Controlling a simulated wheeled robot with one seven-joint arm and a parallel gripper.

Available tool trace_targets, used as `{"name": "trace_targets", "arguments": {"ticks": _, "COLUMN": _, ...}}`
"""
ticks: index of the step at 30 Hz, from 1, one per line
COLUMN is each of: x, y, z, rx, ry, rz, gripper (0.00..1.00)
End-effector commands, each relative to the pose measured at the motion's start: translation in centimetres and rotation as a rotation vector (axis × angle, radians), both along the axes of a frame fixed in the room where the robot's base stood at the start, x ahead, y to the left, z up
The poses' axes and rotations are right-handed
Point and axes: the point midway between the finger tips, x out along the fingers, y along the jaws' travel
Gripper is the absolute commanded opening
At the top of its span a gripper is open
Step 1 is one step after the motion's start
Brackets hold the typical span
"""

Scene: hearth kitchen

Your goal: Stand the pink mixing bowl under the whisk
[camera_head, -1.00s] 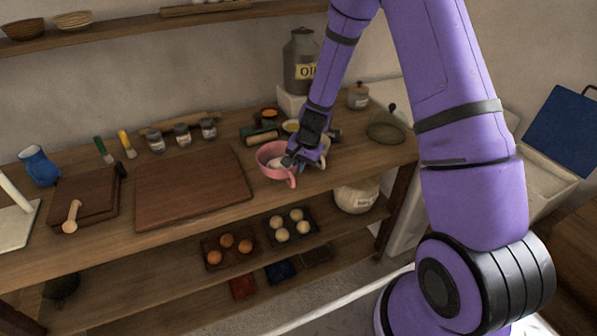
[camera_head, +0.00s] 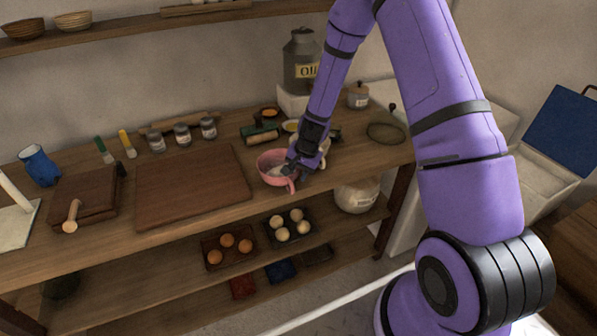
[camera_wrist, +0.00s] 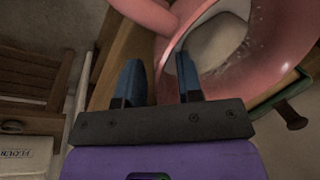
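The pink mixing bowl (camera_head: 264,171) stands upright on the wooden counter, right of the large brown board, with pale contents inside. Its handle (camera_head: 291,186) points to the front. My gripper (camera_head: 292,172) is at the bowl's right front, close to the handle. In the wrist view, the bowl (camera_wrist: 283,62) fills the upper right and its handle (camera_wrist: 140,10) runs off the top. I cannot make out a whisk.
A white base with a slanted post (camera_head: 14,222) stands at the left edge. Jars (camera_head: 182,134) stand behind. Eggs are on the shelf below.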

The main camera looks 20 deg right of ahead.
Motion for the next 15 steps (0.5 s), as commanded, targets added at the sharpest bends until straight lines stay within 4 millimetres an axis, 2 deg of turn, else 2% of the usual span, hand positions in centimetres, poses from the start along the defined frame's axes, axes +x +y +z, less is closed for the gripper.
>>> {"name": "trace_targets", "arguments": {"ticks": 8, "x": 0.0, "y": 0.0, "z": 0.1, "rx": -0.001, "ry": -0.001, "rz": 0.000, "gripper": 0.33}}
{"name": "trace_targets", "arguments": {"ticks": 15, "x": -0.3, "y": -0.4, "z": 2.4, "rx": -0.001, "ry": -0.004, "rz": 0.001, "gripper": 0.33}}
